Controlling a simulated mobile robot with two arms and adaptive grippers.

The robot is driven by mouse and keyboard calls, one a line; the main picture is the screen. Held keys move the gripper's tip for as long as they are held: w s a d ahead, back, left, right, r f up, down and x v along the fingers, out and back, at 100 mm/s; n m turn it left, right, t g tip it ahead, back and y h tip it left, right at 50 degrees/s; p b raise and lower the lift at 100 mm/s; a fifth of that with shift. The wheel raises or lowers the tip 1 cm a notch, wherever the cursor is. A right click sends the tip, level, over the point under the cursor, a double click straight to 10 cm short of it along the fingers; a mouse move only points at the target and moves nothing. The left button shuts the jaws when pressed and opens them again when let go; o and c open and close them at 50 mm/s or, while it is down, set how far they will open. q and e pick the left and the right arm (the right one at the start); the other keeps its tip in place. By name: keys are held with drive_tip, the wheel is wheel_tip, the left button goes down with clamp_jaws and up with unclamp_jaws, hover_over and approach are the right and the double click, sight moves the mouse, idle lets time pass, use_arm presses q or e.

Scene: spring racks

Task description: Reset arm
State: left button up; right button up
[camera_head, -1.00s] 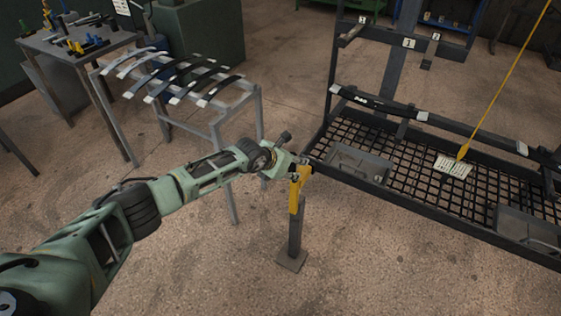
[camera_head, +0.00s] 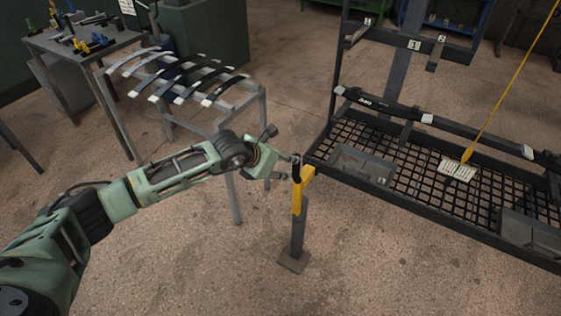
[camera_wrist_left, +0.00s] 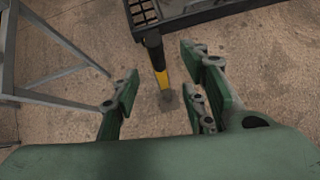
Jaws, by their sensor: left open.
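My left arm reaches in from the left in the head view, with its left gripper (camera_head: 284,168) beside the top of a yellow and dark post (camera_head: 298,205). In the left wrist view the left gripper (camera_wrist_left: 160,95) has its green fingers spread wide with nothing held between them. The yellow post (camera_wrist_left: 161,74) stands upright beyond the fingers, apart from them, with a black top part. My right gripper is in neither view.
A grey rack (camera_head: 215,130) with several curved springs stands left of the post. A dark frame with a mesh base (camera_head: 345,133) stands right. A tool table (camera_head: 60,48) is at the far left. A yellow cable (camera_head: 490,110) hangs at right. The floor in front is clear.

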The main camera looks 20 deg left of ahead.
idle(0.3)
use_arm(q)
drive_tip(key=s+d+f+n+h, duration=0.45)
drive_tip(key=d+f+n, duration=0.25)
drive_tip(key=f+n, duration=0.3)
drive_tip(key=s+a+f+n+t+y, duration=0.1)
drive_tip(key=s+a+f+n+y, duration=0.15)
drive_tip(key=s+f+n, duration=0.35)
drive_tip(key=s+a+f+n+y, duration=0.1)
drive_tip(key=s+a+f+n, duration=0.1)
drive_tip(key=a+f+n, duration=0.45)
drive_tip(key=s+f+n+t+y, duration=0.1)
drive_tip(key=s+f+n, duration=0.25)
drive_tip(key=f, duration=0.45)
drive_tip(key=s+a+f+n+g+y, duration=0.2)
drive_tip(key=s+f+n, duration=0.2)
drive_tip(key=s+f, duration=0.5)
drive_tip(key=s+a+f+n+g+y, duration=0.25)
drive_tip(key=s+f+n, duration=0.2)
drive_tip(key=s, duration=0.75)
drive_tip(key=s+f+n+g, duration=0.2)
drive_tip(key=s, duration=0.8)
drive_tip(key=s+d+f+n+g, duration=0.1)
drive_tip(key=s+f+n+g, duration=0.1)
drive_tip(key=s, duration=0.9)
drive_tip(key=shift+f+g, duration=0.35)
drive_tip(key=shift+f, duration=0.1)
